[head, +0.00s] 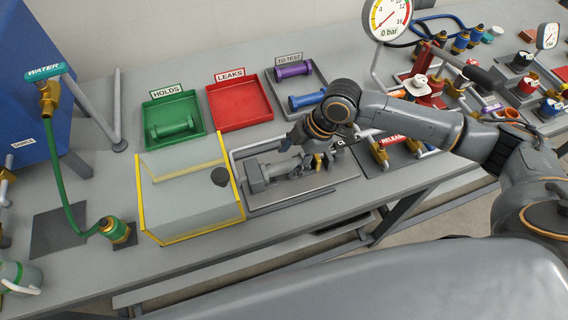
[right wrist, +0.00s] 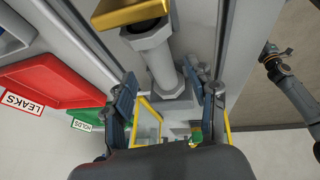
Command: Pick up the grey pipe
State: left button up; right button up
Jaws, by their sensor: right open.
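My left gripper does not show in the head view.
A clear box with yellow edges (head: 139,200) stands just left of the pipe. Behind are the green HOLDS tray (head: 150,104) holding a green pipe, the empty red LEAKS tray (head: 238,103) and the TO TEST tray (head: 316,78). A gauge (head: 388,15) and valves crowd the right.

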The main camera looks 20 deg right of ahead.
aim_at(286, 164)
jog(key=x, duration=0.3)
jog(key=shift+a+f, duration=0.1)
jog(key=shift+s, duration=0.1)
jog(key=shift+c, duration=0.4)
grip_shut()
